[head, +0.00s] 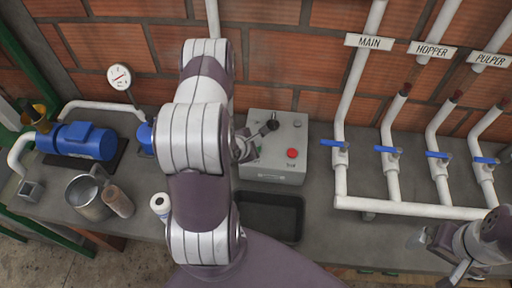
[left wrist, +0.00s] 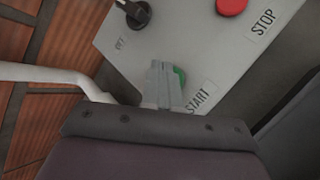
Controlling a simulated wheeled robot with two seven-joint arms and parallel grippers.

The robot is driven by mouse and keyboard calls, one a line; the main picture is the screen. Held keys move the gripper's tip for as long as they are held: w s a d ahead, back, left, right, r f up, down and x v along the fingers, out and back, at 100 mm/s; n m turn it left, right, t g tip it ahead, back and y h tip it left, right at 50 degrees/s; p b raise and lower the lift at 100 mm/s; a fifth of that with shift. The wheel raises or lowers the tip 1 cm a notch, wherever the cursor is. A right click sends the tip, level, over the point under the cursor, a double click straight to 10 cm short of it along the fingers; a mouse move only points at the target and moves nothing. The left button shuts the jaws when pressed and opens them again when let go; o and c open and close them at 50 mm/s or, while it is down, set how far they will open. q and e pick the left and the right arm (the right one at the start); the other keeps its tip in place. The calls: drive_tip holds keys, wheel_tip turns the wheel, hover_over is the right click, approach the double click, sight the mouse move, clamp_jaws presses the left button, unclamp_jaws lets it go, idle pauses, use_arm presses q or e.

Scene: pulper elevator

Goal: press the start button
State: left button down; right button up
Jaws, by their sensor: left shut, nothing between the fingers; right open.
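The grey control box (head: 262,163) stands on the bench against the brick wall. In the left wrist view, the green start button (left wrist: 180,76) is partly covered by the fingers, above its START label (left wrist: 198,98). My left gripper (left wrist: 158,68) is shut and empty, with its fingertips over or beside the button; I cannot tell whether they touch it. In the head view, my left gripper (head: 246,148) is at the box's left side and the start button is hidden. My right gripper (head: 456,274) is open and empty at the lower right, away from the box.
A red stop button (head: 292,153) and a black switch (head: 272,125) are on the box. A dark tray (head: 296,222) lies in front. White pipes with blue valve handles (head: 334,143) stand right. A blue motor (head: 78,141) and metal pot (head: 88,204) are left.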

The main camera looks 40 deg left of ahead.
use_arm(q)
drive_tip(key=shift+f, duration=0.1)
idle(0.3)
drive_tip(key=shift+f, duration=0.35)
drive_tip(key=shift+f+b, duration=0.45)
drive_tip(key=shift+b, duration=0.05)
idle(0.5)
idle(0.3)
drive_tip(key=shift+r+p, duration=0.9)
wheel_tip(320, 180, up, 5)
drive_tip(key=p, duration=0.5)
idle(0.5)
